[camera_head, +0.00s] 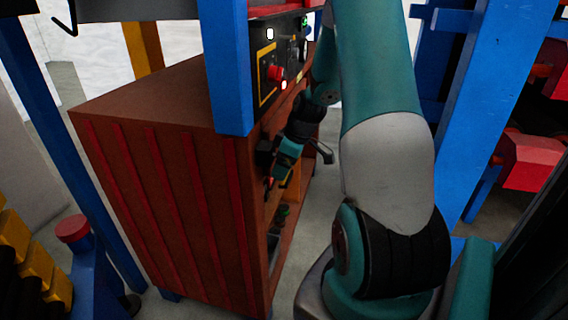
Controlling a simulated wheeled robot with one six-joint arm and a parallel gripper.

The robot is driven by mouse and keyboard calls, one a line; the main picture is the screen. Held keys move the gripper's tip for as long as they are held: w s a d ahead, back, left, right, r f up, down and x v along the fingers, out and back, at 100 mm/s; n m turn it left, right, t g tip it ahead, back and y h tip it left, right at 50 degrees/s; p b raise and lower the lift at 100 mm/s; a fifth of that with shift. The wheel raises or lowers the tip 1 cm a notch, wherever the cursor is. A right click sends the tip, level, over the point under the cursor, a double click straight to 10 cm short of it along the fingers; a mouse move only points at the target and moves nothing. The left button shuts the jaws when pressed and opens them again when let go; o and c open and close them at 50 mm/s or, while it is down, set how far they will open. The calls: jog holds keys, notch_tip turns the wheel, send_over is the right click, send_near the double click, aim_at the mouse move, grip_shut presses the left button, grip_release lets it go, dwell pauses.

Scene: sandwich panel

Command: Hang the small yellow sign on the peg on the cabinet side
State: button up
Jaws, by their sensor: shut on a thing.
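My gripper (277,172) is at the open front of the brown cabinet (165,190), near its front right edge. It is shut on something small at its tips. A small yellow patch (284,183) shows there and looks like the small yellow sign, seen nearly edge-on. Most of it is hidden by the gripper and the dark wrist. The ribbed, red-striped side of the cabinet faces left and front. I cannot make out a peg on it.
A blue post (226,70) stands close in front of the cabinet top. A black control panel (283,60) with a red knob is behind it. Blue racking (480,110) with red parts stands at right. Yellow blocks (30,260) and a red-capped blue stand (75,232) are at lower left.

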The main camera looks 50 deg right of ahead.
jog(key=o, duration=0.8)
jog(key=b+v, duration=0.1)
jog(key=v, duration=1.6)
jog(key=shift+r, duration=0.25)
jog(key=w+a+f+m+g, duration=0.1)
jog(key=w+a+f, duration=0.1)
jog(key=a, duration=0.5)
jog(key=w+a+f+m, duration=0.1)
jog(key=w+a+f, duration=0.1)
jog(key=a, duration=0.5)
jog(key=s+a+f+m+h, duration=0.1)
jog(key=s+a+f, duration=0.1)
jog(key=a, duration=0.4)
jog(key=s+a+f+m+h, duration=0.1)
jog(key=s+a+f+m, duration=0.1)
jog(key=a, duration=0.5)
jog(key=s+a+r+n+g+y, duration=0.1)
jog(key=s+a+r+n, duration=0.1)
jog(key=s+a, duration=0.1)
jog(key=s+a+r+n+g+y, duration=0.1)
jog(key=s+a+r+n+y, duration=0.1)
jog(key=a, duration=0.4)
jog(key=s+a+r+n+y, duration=0.1)
jog(key=s+a+r+n, duration=0.2)
jog(key=s, duration=0.3)
jog(key=shift+a+r+g, duration=0.4)
jog(key=shift+a+r, duration=0.05)
jog(key=shift+a, duration=0.35)
jog(key=shift+w, duration=0.1)
